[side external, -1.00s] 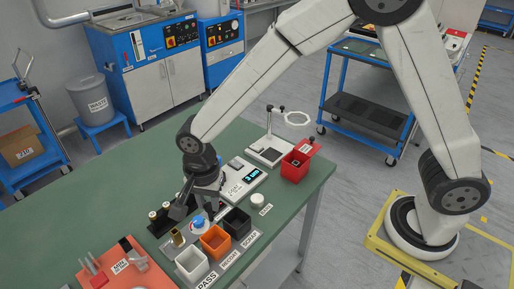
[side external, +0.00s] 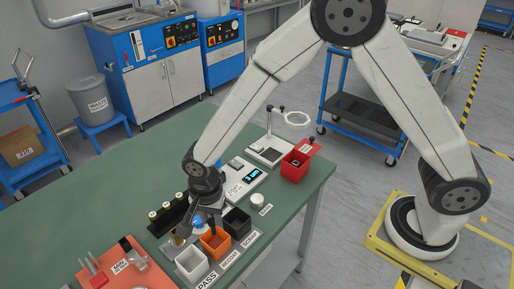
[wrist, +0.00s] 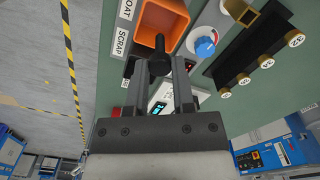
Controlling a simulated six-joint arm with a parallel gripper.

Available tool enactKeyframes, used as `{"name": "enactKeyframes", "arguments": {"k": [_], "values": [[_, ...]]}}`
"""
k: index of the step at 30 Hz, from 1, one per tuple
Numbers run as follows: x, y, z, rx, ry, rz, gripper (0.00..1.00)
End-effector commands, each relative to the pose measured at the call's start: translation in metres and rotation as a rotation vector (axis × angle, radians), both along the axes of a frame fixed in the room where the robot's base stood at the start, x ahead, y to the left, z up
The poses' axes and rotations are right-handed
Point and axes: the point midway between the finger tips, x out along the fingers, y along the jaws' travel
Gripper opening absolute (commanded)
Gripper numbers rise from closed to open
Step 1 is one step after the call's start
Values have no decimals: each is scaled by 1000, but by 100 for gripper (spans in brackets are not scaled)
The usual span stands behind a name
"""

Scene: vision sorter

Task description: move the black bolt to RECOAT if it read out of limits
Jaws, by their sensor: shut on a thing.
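My gripper (wrist: 161,66) is shut on the black bolt (wrist: 158,60), which shows as a dark shape between the fingertips in the wrist view. The fingertips are over or beside the orange bin (wrist: 160,18); I cannot tell how high above it. The gauge (side external: 246,182) has a lit display that seems to read 3 UM.
The white PASS bin (side external: 192,265) and black SCRAP bin (side external: 237,223) flank the orange one. A dark rack (wrist: 236,66) holds several brass-topped pieces. A blue-topped knob (wrist: 206,46) stands close by. A red bin (side external: 295,168) is farther back.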

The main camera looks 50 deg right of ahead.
Motion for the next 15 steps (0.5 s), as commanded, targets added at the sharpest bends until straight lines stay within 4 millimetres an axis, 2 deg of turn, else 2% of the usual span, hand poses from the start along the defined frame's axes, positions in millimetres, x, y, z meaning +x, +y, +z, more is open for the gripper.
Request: {"name": "enactKeyframes", "arguments": {"k": [15], "values": [[0, 0, -34, -1, 0, -1, 0]]}}
